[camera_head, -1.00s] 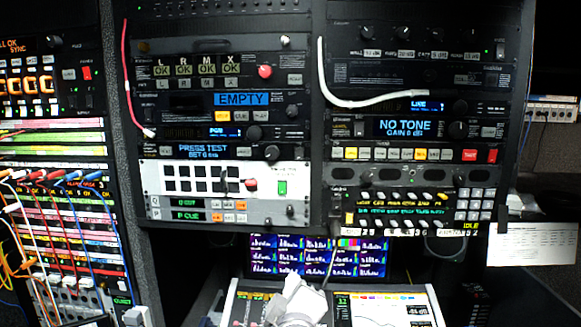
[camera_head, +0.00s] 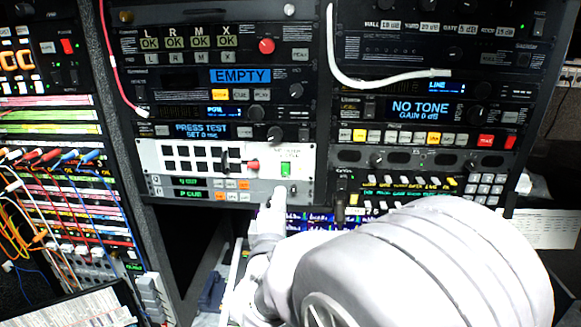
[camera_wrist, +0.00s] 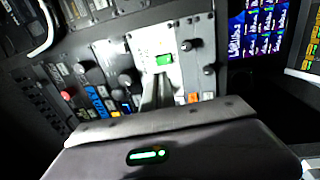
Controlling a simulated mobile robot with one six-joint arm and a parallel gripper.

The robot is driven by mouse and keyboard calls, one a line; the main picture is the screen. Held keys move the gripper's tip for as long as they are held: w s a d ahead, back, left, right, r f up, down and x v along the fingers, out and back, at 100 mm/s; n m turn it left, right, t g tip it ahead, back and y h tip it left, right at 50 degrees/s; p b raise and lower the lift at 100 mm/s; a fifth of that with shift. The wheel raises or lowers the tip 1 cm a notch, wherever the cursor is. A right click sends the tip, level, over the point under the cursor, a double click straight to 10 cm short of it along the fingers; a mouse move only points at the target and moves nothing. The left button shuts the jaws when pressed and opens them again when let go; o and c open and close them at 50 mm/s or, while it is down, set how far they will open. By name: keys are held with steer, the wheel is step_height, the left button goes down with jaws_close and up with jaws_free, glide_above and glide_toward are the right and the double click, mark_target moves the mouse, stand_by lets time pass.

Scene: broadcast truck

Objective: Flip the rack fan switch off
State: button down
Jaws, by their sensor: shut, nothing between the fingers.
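No label reading rack fan is legible. A green lit rocker switch (camera_head: 286,168) sits at the right end of a white panel (camera_head: 150,158) in the left rack. It also shows in the wrist view (camera_wrist: 165,60), just beyond the fingertips. My gripper (camera_head: 276,194) is shut and empty, in front of the grey strip below the white panel. In the wrist view its fingers (camera_wrist: 160,80) reach toward the green switch; whether they touch the panel I cannot tell. A red rocker switch (camera_head: 67,46) is on the far left unit.
A red cable (camera_head: 108,60) and a white cable (camera_head: 345,75) hang across the racks. Patch cords (camera_head: 35,165) fill the left bay. Monitors (camera_wrist: 262,35) show beside the rack in the wrist view.

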mark_target(286, 165)
steer(key=w+p, duration=0.1)
steer(key=w, duration=0.1)
steer(key=w+r+p, duration=0.1)
steer(key=w, duration=0.2)
steer(key=w+p, duration=0.1)
steer(key=w, duration=0.2)
steer(key=shift+w+d+r, duration=0.1)
steer(key=shift+d+r, duration=0.05)
steer(key=shift+w, duration=0.55)
steer(key=shift+w+r, duration=0.2)
steer(key=shift+r, duration=0.1)
steer(key=shift+s+r+g+p, duration=0.2)
steer(key=shift+r+g+p, duration=0.15)
steer(key=shift+p, duration=0.1)
steer(key=shift+w+f, duration=0.15)
steer(key=shift+f, duration=0.1)
steer(key=shift+d, duration=0.1)
